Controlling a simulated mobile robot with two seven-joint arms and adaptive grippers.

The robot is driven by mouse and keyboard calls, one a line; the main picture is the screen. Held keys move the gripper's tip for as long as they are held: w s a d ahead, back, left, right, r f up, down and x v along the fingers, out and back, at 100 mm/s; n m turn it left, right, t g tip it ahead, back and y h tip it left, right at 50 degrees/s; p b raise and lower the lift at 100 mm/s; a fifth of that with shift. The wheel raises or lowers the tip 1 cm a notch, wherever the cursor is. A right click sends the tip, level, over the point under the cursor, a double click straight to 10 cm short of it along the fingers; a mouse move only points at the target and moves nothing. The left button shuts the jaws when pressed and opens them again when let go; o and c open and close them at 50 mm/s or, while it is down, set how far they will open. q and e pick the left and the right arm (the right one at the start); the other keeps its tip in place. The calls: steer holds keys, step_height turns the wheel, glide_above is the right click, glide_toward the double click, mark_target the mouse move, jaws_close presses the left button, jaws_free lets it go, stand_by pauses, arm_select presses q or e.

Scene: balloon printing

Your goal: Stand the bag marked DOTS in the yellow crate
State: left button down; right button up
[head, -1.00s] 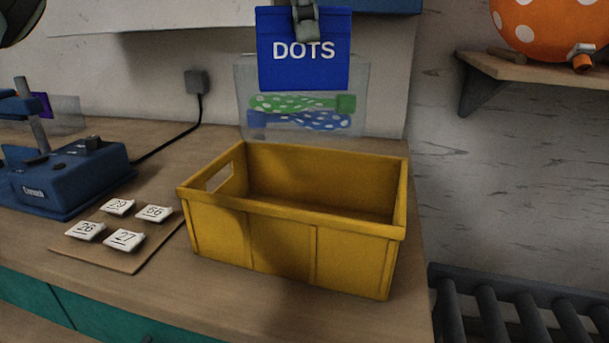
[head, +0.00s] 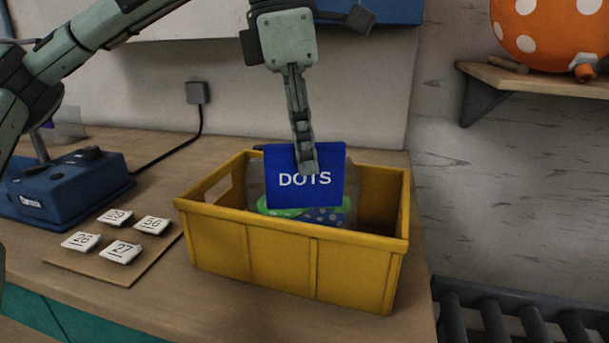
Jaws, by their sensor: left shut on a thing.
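The bag marked DOTS (head: 321,191) has a blue header card and a clear pouch with green and blue dotted balloons showing through. It hangs upright inside the yellow crate (head: 281,257), its lower part hidden behind the crate's front wall. Whether its bottom touches the crate floor cannot be seen. My left gripper (head: 306,168) comes down from above and is shut on the top of the blue header. The rest of the crate's visible inside looks empty. My right gripper is not in view.
A card with several numbered white packets (head: 121,252) lies left of the crate, with a blue machine (head: 62,187) behind it. A shelf (head: 540,83) with an orange dotted balloon (head: 550,30) is at upper right. Dark rollers (head: 535,318) lie at lower right.

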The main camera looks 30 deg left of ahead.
mark_target(305, 206)
arm_select(q)
step_height(305, 206, down, 3)
steer(key=shift+f, duration=0.4)
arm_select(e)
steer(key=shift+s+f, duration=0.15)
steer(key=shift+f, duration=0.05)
arm_select(q)
steer(key=shift+f, duration=0.15)
steer(key=c, duration=1.6)
jaws_free()
steer(key=shift+c, duration=0.2)
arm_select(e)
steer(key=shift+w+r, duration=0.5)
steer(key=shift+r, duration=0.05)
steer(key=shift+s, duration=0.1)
